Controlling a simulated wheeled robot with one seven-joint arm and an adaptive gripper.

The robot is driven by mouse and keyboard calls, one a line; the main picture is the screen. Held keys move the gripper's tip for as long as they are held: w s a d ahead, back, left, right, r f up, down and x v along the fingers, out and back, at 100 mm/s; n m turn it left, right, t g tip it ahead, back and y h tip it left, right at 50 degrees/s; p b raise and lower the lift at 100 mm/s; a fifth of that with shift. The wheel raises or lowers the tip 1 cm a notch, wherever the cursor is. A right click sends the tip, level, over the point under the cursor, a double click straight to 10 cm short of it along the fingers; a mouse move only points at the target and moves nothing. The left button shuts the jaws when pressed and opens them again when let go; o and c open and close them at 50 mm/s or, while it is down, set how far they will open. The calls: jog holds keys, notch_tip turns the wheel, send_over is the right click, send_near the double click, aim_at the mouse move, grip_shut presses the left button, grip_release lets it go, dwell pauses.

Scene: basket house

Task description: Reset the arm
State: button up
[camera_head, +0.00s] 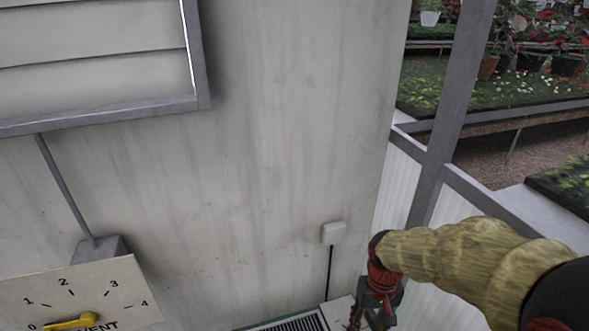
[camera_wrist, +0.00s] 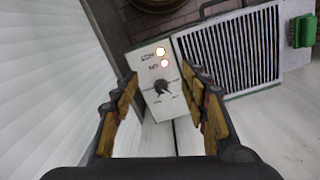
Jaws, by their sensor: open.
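My gripper (camera_head: 376,305) is at the bottom right of the head view, at the end of my arm, pointing down close to the wall. In the wrist view my gripper (camera_wrist: 160,82) is open with its two padded fingers apart. Nothing is held between them.
A vent dial plate (camera_head: 110,290) with a yellow pointer (camera_head: 70,323) is at the lower left. A louvred window frame (camera_head: 203,60) is above it. Potted plants stand behind the frame post (camera_head: 440,130).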

jog(key=s+r+t, duration=0.3)
jog(key=s+r, duration=0.3)
jog(key=r, duration=0.3)
jog(key=s+r+t, duration=0.3)
jog(key=s+r, duration=0.3)
jog(key=r, duration=0.4)
jog(key=shift+r, duration=0.2)
jog(key=shift+c, duration=0.8)
